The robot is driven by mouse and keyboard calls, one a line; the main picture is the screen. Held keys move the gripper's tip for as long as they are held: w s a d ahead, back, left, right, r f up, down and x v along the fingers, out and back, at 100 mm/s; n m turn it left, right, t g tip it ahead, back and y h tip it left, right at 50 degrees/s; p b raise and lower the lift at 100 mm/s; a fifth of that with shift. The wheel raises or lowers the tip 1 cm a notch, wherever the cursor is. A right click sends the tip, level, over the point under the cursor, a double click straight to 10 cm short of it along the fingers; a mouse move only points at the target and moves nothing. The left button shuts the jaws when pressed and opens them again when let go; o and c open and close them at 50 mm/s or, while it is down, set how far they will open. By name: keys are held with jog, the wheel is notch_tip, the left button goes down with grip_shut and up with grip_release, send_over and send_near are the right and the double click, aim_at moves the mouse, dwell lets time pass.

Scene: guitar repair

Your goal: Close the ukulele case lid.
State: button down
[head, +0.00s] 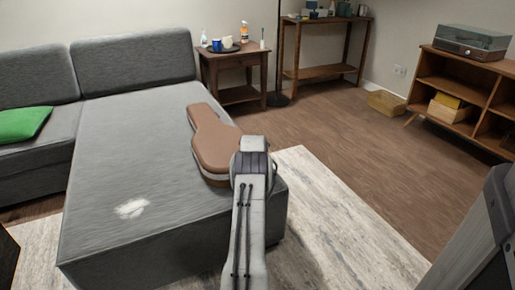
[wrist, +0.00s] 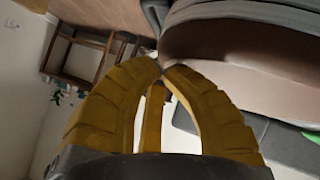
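The brown ukulele case (head: 213,140) lies on the grey sofa's long seat, its narrow neck end pointing away. Its lid is down over the body, with a pale strip along the near left edge. I cannot tell whether this is a gap or trim. My arm covers the case's near right side in the head view. In the wrist view the case (wrist: 235,45) fills the upper right, with a curved seam along it. My gripper (wrist: 162,69) has yellow ribbed fingers with their tips together, close beside the case; contact is unclear. Nothing shows between the fingers.
The grey sofa (head: 120,150) carries a green cushion (head: 22,123) and a white patch. A side table (head: 236,60) with a tray, cups and bottles stands behind. A console table (head: 322,45) and a shelf (head: 465,90) line the back and right. Wooden floor is open at right.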

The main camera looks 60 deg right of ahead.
jog(key=shift+s+f, duration=0.15)
jog(key=shift+f, duration=0.3)
